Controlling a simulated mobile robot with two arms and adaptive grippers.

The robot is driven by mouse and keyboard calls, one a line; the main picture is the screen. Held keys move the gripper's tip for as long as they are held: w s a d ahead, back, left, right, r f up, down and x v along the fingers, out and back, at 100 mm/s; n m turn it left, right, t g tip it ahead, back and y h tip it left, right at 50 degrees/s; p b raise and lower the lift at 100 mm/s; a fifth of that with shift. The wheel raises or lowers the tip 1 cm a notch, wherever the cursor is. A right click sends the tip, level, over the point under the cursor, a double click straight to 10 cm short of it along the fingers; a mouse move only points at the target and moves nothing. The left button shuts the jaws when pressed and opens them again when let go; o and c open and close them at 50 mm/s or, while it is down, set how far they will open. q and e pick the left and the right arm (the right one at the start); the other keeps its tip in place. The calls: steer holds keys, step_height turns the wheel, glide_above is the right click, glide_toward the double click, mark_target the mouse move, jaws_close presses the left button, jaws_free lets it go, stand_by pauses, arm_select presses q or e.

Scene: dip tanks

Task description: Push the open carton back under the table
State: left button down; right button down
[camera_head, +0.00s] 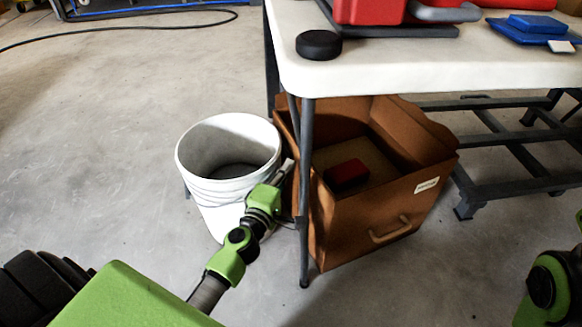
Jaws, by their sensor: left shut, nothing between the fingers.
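The open brown carton (365,215) stands on the floor under the front left corner of the white table (420,62). Its flaps are up, its near side sticks out past the table edge, and a dark red block (346,175) lies inside. A handle and a small white label show on its near face. My left gripper (287,170) is shut and empty, at the carton's left side, between it and the white bucket. I cannot tell whether it touches the carton. My right gripper is out of view; only a part of my right arm shows at the lower right.
A white bucket (212,150) stands close to the left of the carton, behind my left arm. A grey table leg (305,200) runs down in front of the carton. A dark metal frame (500,140) is at the right. Open floor lies at the left and front.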

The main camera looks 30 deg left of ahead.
arm_select(q)
steer(key=shift+w+d, duration=0.35)
steer(key=shift+w, duration=0.05)
steer(key=shift+w+d, duration=1.05)
steer(key=shift+w, duration=0.05)
steer(key=shift+s+a, duration=0.1)
